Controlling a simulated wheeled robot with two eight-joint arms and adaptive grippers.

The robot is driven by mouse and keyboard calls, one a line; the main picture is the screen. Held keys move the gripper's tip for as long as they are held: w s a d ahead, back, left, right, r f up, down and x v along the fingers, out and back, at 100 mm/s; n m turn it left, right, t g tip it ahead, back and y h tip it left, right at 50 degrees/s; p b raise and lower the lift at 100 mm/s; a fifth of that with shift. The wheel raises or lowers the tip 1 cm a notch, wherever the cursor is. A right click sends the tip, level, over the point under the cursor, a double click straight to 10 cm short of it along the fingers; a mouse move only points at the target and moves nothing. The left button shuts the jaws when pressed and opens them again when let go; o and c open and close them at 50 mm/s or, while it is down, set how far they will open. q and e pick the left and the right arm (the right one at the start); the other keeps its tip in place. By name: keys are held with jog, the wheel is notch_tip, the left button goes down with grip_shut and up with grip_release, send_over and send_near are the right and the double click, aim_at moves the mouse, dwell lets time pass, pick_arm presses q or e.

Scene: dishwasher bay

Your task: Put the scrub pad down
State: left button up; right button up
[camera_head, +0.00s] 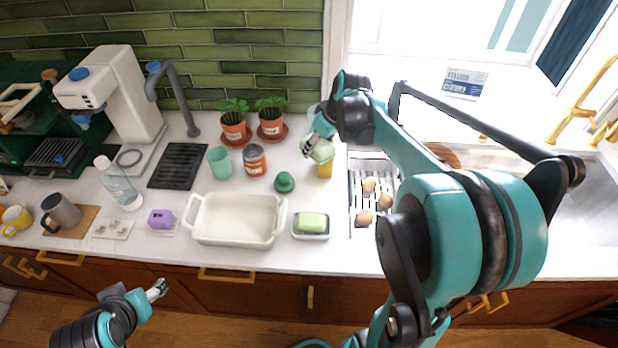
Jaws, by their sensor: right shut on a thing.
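My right gripper (312,146) is over the counter near the window corner, shut on a pale green pad (322,152), which I take to be the scrub pad. The gripper partly hides it. A yellow thing (325,171) shows just below the pad; I cannot tell whether they touch. A green block (312,220) lies in a small dish in front, and a purple block (160,217) lies on a small tray further left. My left gripper (157,290) is low, in front of the cabinets, away from the counter objects; its opening is too small to judge.
A white baking dish (234,238) stands at the counter's front middle. A green knobbed thing (284,182), a labelled can (254,160) and a teal cup (219,162) stand behind it. A rack with potatoes (363,218) is to the right, partly behind my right arm.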

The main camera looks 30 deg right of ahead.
jog(key=b, duration=0.4)
send_over(314, 188)
jog(key=s, duration=0.1)
notch_tip(314, 188, down, 13)
jog(key=shift+s+d+f, duration=0.1)
jog(key=shift+s+d, duration=0.05)
notch_tip(314, 188, down, 4)
jog(key=shift+f+b, duration=0.1)
jog(key=shift+b, duration=0.35)
jog(key=shift+f, duration=0.1)
jog(key=o, duration=1)
